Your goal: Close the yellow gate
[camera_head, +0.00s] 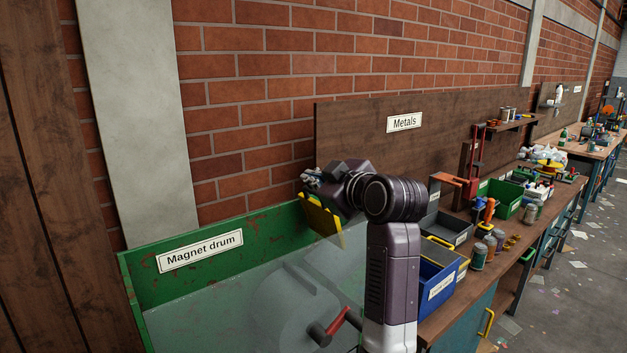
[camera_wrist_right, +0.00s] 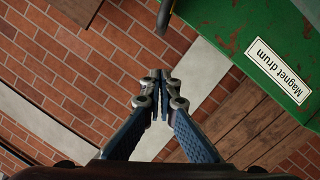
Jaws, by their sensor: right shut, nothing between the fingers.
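A yellow plate (camera_head: 321,216), likely the gate, stands tilted at the back right of the green magnet drum housing (camera_head: 140,271). My right arm reaches over from the right and hides part of the plate. My right gripper (camera_head: 309,178) is just above the plate and left of its top; I cannot tell whether they touch. In the right wrist view the fingertips (camera_wrist_right: 158,94) are together with nothing between them, and the brick wall lies behind. The plate is not clearly seen in that view. My left gripper is not in view.
A clear cover over the drum and a red lever (camera_head: 338,321) are below my arm. A blue bin (camera_head: 437,282) and several tools and jars crowd the bench to the right. A brick wall (camera_head: 245,100) and a wooden "Metals" board (camera_head: 350,130) stand close behind.

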